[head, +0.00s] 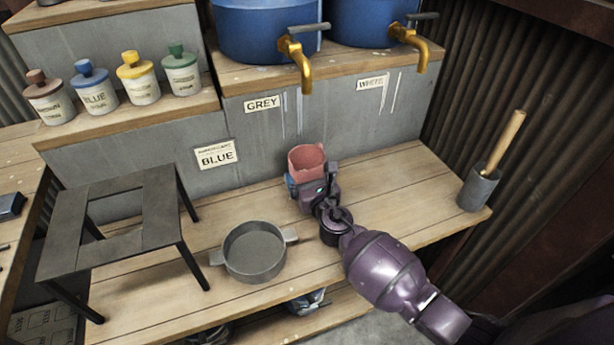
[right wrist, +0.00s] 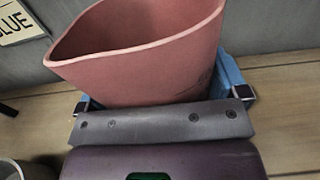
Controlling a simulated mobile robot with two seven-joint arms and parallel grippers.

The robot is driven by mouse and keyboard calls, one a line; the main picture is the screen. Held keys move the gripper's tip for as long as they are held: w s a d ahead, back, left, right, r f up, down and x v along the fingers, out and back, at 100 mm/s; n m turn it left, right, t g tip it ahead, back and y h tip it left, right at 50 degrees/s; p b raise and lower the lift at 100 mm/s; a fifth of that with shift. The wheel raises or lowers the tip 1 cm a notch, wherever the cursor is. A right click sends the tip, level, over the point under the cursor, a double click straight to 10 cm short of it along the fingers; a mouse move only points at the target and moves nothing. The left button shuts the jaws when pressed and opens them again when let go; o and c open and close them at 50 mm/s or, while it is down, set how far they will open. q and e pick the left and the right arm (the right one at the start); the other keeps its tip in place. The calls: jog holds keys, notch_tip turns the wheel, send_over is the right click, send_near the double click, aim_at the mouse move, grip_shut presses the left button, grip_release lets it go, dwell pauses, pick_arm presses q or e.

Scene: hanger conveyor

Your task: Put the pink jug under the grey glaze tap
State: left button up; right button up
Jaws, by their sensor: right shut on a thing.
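The pink jug (head: 306,159) is upright near the back of the wooden bench, roughly below the grey glaze tap (head: 298,62). In the right wrist view the jug (right wrist: 150,50) fills the top, its wide mouth and pointed lip showing. My right gripper (head: 308,185) is shut on the jug, its blue fingers on either side of it. The jug's base is hidden by the gripper, so I cannot tell if it touches the bench. The grey tap is brass, on a blue barrel above a "GREY" label (head: 262,104). My left gripper is not in view.
A grey two-handled basin (head: 255,251) and a dark metal stand (head: 150,205) are to the left. A grey pot (head: 479,188) with a wooden-handled tool stands at the right end. A second tap (head: 411,44) is above "WHITE". Bench space right of the jug is clear.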

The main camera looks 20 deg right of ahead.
jog(key=shift+f, duration=0.1)
jog(key=o, duration=1)
jog(key=shift+r, duration=0.25)
jog(key=s, duration=0.5)
jog(key=s+p, duration=0.1)
jog(key=s, duration=0.5)
jog(key=shift+d+f, duration=0.1)
jog(key=shift+d, duration=0.1)
jog(key=shift+s, duration=0.5)
